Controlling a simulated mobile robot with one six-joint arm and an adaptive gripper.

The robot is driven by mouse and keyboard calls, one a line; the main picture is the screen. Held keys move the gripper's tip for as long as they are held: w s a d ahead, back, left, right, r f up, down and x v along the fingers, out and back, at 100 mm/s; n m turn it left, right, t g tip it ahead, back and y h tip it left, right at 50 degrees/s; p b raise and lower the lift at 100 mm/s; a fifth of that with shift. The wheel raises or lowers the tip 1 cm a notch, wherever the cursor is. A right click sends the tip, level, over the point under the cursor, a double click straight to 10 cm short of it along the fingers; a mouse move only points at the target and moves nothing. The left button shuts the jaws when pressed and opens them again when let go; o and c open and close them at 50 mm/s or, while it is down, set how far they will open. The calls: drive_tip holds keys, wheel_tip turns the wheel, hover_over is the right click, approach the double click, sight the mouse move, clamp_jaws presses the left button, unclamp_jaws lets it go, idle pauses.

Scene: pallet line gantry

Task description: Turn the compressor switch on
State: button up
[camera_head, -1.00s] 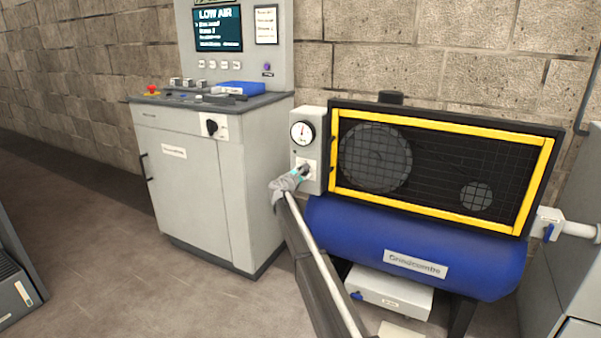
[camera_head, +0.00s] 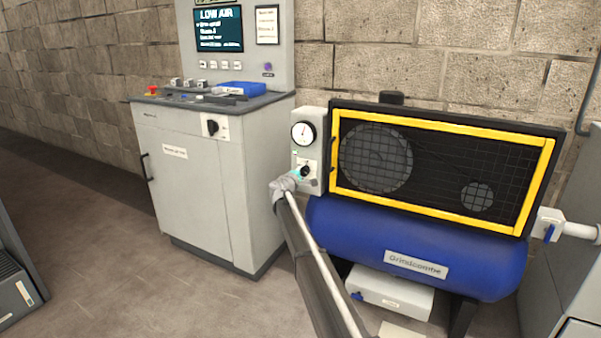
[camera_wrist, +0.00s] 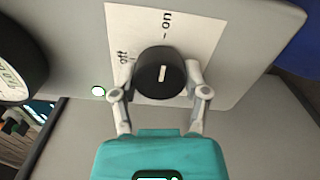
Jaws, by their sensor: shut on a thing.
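The compressor switch is a black round knob (camera_wrist: 157,76) on a white plate (camera_wrist: 203,25) marked "off" and "on". In the wrist view its white mark lines up with the "on" tick. The switch (camera_head: 305,171) also shows on the grey control box left of the compressor's yellow-framed grille (camera_head: 440,121). My gripper (camera_wrist: 160,92) is shut on the knob, one finger on each side. In the head view my gripper (camera_head: 297,175) is at the switch and partly covers the plate.
A round gauge (camera_head: 303,133) sits above the switch. The blue tank (camera_head: 345,228) is below the grille, close to my arm. A grey cabinet (camera_head: 190,190) with a "LOW AIR" screen (camera_head: 218,30) stands to the left. Open floor lies in front of the cabinet.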

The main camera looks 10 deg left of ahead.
drive_tip(key=shift+w+a, duration=0.15)
drive_tip(key=shift+a, duration=0.1)
drive_tip(key=o, duration=1)
drive_tip(key=shift+o, duration=0.7)
drive_tip(key=shift+d, duration=0.15)
drive_tip(key=v, duration=1.2)
